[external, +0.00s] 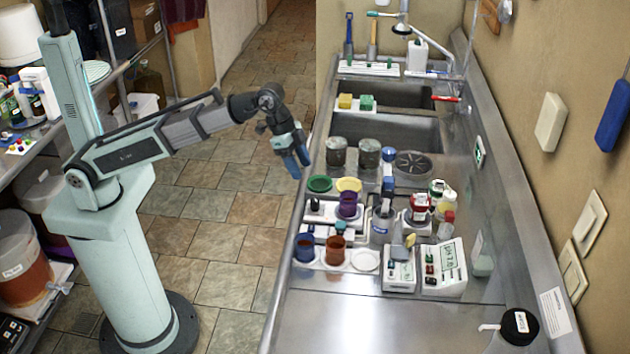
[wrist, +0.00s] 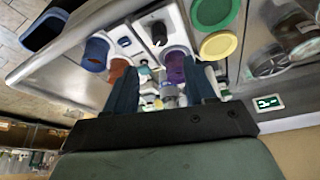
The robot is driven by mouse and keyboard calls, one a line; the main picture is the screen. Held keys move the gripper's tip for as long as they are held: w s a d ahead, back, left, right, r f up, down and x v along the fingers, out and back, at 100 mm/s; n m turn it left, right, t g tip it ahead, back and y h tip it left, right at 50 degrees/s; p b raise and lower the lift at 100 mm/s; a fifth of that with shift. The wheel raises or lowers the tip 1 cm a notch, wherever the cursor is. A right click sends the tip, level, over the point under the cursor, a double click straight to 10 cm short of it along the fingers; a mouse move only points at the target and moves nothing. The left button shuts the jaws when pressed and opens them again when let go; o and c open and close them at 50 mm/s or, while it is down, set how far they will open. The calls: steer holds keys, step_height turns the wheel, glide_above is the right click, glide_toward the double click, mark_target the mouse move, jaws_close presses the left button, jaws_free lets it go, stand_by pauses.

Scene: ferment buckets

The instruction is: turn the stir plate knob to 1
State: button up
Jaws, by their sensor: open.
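The stir plate (external: 327,216) is a white flat unit near the counter's front edge, with a dark knob (external: 314,204) at its left end and a purple cup (external: 348,205) on it. In the wrist view the black knob (wrist: 160,34) stands on the white plate, beyond my fingertips, with the purple cup (wrist: 175,68) close by. The number the knob points to is too small to read. My gripper (external: 294,162) has blue fingers, points down and hangs above the counter's left edge, apart from the knob. It is open and empty in the wrist view (wrist: 160,72).
Blue (external: 305,247) and brown (external: 335,249) cups stand in front of the stir plate. Green (external: 320,184) and yellow (external: 349,185) lids lie behind it. Jars, bottles and white meters (external: 443,268) crowd its right. The counter's near end (external: 370,325) is clear.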

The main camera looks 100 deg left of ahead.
steer(key=shift+v, duration=0.8)
